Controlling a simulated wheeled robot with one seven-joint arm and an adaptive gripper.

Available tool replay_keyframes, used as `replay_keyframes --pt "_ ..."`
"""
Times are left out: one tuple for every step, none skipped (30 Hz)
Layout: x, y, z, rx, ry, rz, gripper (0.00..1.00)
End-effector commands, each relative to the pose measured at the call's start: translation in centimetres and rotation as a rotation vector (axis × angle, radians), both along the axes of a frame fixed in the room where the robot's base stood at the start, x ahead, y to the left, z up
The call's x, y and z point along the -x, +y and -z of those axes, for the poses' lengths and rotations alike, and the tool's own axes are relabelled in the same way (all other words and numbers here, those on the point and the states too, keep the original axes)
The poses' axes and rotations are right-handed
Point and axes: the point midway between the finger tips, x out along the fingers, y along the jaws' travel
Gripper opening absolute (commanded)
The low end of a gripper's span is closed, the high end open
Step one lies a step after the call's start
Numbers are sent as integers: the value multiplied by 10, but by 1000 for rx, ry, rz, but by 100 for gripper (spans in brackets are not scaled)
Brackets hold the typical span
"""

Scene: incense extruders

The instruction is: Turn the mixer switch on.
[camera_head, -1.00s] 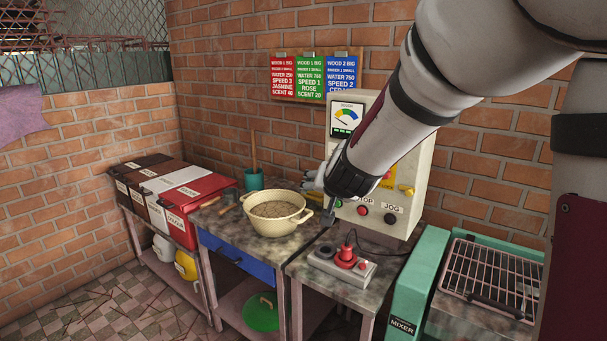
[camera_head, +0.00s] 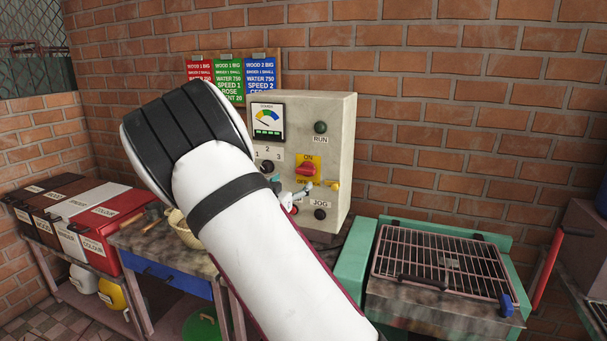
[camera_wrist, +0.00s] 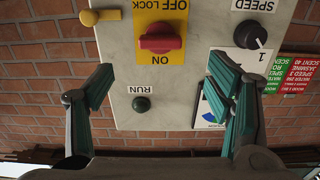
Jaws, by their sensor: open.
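In the head view my arm hides most of the gripper, low at the switch's side.
A green RUN lamp (camera_head: 320,127), a black speed knob (camera_wrist: 250,34) and a yellow lock piece (camera_head: 333,185) surround the switch. A green-framed mixer with a wire grate (camera_head: 445,262) stands at the right. A red lidded bin (camera_head: 95,225) stands at the left.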

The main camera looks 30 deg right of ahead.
Motion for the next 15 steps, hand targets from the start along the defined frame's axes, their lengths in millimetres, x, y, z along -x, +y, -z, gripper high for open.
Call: replay_keyframes --pt "-6 -10 0 2 0 2 73" --pt "-10 -15 0 3 0 2 73" --pt "-15 -21 0 1 0 2 73" --pt "-18 -26 0 2 0 2 73" --pt "-22 -31 0 2 -1 3 73" --pt "-27 -37 0 1 0 2 73" --pt "-30 -41 0 1 0 2 73" --pt "-34 -46 0 1 0 2 73" --pt "-38 -51 0 1 1 1 73" --pt "-41 -55 0 2 1 1 73" --pt "-44 -59 0 1 0 1 73" --pt "-48 -63 0 1 1 0 73" --pt "-51 -65 0 1 1 -1 73" --pt "-52 -68 0 1 2 0 73" --pt "-55 -71 0 1 1 0 73"
